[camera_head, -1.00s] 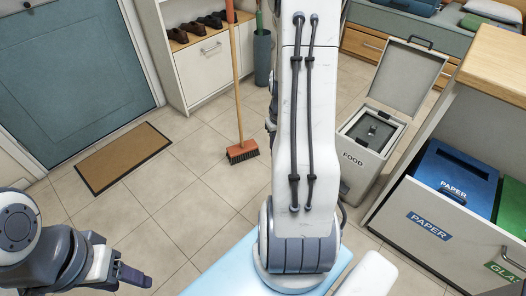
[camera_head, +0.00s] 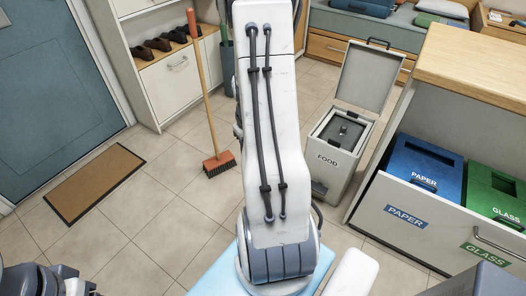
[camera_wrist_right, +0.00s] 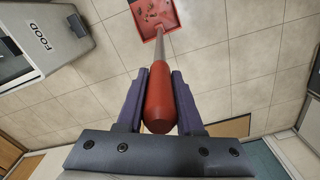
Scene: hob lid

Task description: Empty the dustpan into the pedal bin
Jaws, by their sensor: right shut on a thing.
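The dustpan (camera_wrist_right: 176,18) is a red pan with dark crumbs in it, on a metal rod with a red grip (camera_wrist_right: 161,100). My right gripper (camera_wrist_right: 160,75) is shut on this grip in the right wrist view, and the pan is over tiled floor. In the head view my large white arm hides the gripper and dustpan. A grey bin marked FOOD (camera_head: 330,180) stands right of that arm with its lid (camera_head: 352,78) up. The bin also shows at the left of the wrist view (camera_wrist_right: 75,48), beside the dustpan. Only part of my left arm shows at bottom left.
An open drawer (camera_head: 385,232) with blue PAPER (camera_head: 420,180) and green GLASS (camera_head: 495,208) bins is at right, under a wooden worktop (camera_head: 480,60). A broom (camera_head: 207,110) stands left of my arm. A doormat (camera_head: 85,185) lies near the door. Floor between is clear.

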